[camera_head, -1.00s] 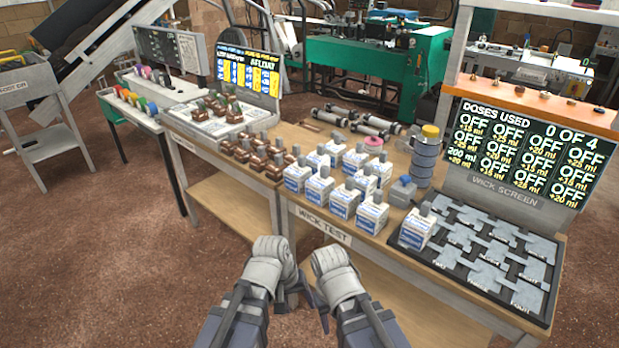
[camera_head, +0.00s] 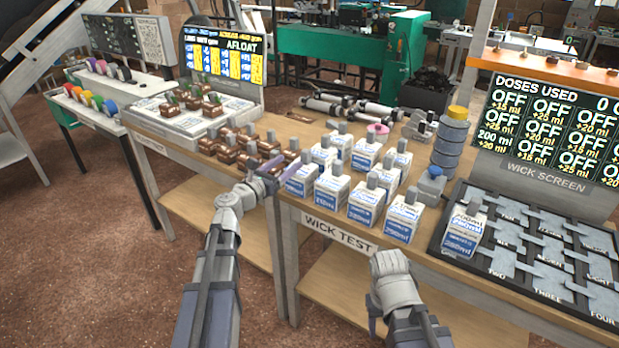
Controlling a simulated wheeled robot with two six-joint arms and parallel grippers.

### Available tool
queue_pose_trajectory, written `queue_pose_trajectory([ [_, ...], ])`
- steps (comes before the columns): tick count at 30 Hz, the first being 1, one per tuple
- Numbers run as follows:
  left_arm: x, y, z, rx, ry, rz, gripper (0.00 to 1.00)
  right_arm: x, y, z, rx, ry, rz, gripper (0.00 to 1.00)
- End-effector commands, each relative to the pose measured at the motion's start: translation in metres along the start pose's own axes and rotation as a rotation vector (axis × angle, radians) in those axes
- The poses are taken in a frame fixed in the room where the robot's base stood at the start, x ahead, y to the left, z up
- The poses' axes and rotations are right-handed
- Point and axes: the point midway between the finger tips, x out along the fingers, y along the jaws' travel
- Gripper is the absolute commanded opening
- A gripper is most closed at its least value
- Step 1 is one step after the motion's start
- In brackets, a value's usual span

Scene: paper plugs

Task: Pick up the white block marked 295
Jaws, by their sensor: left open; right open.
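Several white blocks with blue print and grey tops stand in a cluster on the wooden WICK TEST table, including a front-left white block (camera_head: 301,180), a front-middle white block (camera_head: 366,207) and a front-right white block (camera_head: 404,220). Another white block (camera_head: 463,229) stands on the dark tray at right. The numbers are too small to read surely, so I cannot tell which is marked 295. My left gripper (camera_head: 276,174) is open at the table's front edge, between the brown blocks and the front-left white block; contact is unclear. My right gripper (camera_head: 376,308) is open and empty, in front of the table.
Several small brown blocks (camera_head: 228,154) stand left of the white blocks. A blue-grey cylinder with a yellow cap (camera_head: 450,140), a small blue-topped jar (camera_head: 431,184) and a pink disc (camera_head: 379,130) stand behind. The dark tray (camera_head: 440,236) fills the right side under the screen (camera_head: 548,130).

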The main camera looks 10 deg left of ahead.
Motion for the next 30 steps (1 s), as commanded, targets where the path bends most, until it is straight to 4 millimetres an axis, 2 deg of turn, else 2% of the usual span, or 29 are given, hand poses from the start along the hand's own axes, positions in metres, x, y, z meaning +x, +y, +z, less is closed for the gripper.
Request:
queue_pose_trajectory([
  [9, 0.026, -0.001, 0.0, 0.004, 0.001, -0.005, 0.68, 0.0, 0.0, 0.0, 0.0, 0.0, 0.0, 0.5],
  [17, 0.034, -0.003, -0.001, 0.005, 0.002, -0.004, 0.68, 0.001, 0.0, 0.0, 0.0, 0.0, 0.0, 0.5],
  [25, 0.072, -0.006, -0.003, 0.006, 0.002, -0.006, 0.68, 0.003, 0.0, 0.0, 0.0, 0.0, 0.0, 0.5],
  [30, 0.079, -0.008, -0.003, 0.006, 0.002, -0.004, 0.68, 0.003, 0.0, 0.0, 0.0, 0.0, 0.0, 0.5],
])
